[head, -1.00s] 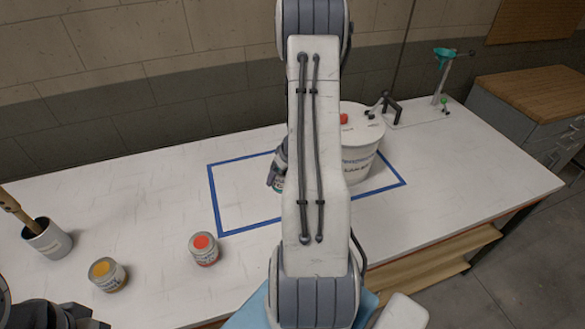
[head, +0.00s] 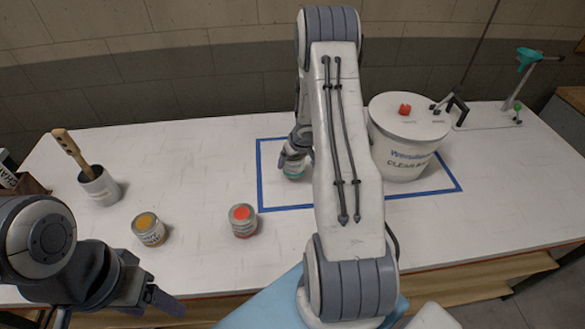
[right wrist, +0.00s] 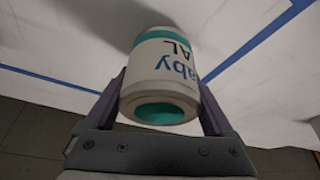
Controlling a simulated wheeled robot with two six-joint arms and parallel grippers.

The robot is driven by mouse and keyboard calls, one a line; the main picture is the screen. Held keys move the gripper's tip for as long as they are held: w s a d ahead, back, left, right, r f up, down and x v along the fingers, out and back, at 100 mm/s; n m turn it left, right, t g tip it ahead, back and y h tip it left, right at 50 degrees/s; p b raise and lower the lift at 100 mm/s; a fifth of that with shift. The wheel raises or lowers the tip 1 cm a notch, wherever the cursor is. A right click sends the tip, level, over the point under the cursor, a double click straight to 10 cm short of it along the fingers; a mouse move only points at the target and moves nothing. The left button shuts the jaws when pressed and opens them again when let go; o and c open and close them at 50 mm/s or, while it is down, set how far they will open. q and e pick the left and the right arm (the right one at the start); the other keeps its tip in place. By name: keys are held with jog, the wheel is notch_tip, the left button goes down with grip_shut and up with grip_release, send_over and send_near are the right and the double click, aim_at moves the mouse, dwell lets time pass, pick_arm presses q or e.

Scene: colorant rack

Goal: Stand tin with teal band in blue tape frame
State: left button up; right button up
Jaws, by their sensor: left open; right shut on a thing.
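The tin with the teal band (head: 294,171) shows small in the head view, over the left part of the blue tape frame (head: 259,180). In the right wrist view, the white tin (right wrist: 165,85) shows a teal band and blue lettering. My right gripper (head: 293,160) is shut on its sides, and my right arm hides part of the frame. I cannot tell whether the tin touches the table. My left gripper (head: 160,297) is open and empty at the lower left.
A large white bucket (head: 405,150) with a red knob stands in the frame's right part. Tins with a red-orange top (head: 243,221) and an amber top (head: 149,230) stand outside the frame at front left. A cup with a brush (head: 98,187) stands further left.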

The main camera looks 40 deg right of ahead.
aim_at(292, 167)
jog(key=shift+f+b, duration=0.85)
jog(key=shift+f, duration=0.65)
jog(key=shift+f, duration=0.2)
jog(key=o, duration=1.2)
jog(key=shift+o, duration=0.2)
jog(key=shift+r, duration=0.15)
